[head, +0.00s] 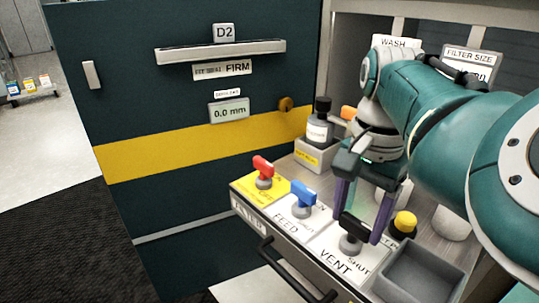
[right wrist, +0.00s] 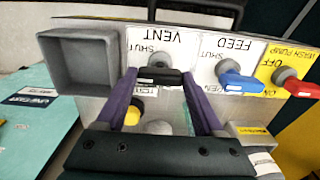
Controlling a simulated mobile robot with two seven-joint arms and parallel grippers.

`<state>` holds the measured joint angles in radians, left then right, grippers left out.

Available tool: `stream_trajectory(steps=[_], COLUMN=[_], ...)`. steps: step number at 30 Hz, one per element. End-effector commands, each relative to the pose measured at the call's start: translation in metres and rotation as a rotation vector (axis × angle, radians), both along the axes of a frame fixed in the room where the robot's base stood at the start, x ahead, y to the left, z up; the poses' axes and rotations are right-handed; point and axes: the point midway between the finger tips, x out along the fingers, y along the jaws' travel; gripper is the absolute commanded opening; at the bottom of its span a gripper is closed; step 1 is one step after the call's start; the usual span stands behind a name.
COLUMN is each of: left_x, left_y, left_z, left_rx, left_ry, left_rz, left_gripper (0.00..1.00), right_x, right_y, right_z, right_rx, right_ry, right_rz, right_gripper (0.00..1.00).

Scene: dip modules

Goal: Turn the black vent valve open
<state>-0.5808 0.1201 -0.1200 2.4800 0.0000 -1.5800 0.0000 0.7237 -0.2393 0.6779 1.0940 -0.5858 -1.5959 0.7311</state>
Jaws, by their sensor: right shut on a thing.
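The black vent valve (head: 352,222) stands on a white plate marked VENT (head: 337,262), on the front panel of a bench. My right gripper (head: 357,233) reaches down from above with one purple finger at each end of the black handle. It is shut on the handle. In the right wrist view the black handle (right wrist: 160,77) lies crosswise between the fingertips. The word SHUT shows beside the valve; the other marking is mostly hidden behind the handle and fingers. My left gripper is not in view.
A blue feed valve (head: 303,193) and a red wash pump valve (head: 263,169) stand left of the vent valve. A yellow button (head: 405,222) and an empty grey tray (head: 425,272) are close on the right.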

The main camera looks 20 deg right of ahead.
Motion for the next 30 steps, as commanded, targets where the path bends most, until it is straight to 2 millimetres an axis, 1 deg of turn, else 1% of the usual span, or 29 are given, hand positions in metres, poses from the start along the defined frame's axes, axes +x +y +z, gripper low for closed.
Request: stream_trajectory(steps=[5, 11, 21, 30], left_x=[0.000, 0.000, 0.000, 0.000], left_y=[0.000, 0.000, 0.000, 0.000], left_z=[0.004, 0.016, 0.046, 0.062], left_rx=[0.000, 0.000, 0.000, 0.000], left_ry=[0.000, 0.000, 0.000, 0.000], left_rz=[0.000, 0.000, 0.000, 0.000], left_gripper=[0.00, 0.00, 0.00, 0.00], right_x=[0.000, -0.001, -0.001, 0.000], right_y=[0.000, -0.001, -0.001, -0.002], right_z=[0.001, 0.003, 0.004, 0.003], right_rx=[0.000, -0.002, -0.003, -0.003], right_ry=[0.001, 0.004, 0.005, 0.004], right_rz=[0.020, 0.100, 0.384, 0.670], right_gripper=[0.14, 0.14, 0.14, 0.14])
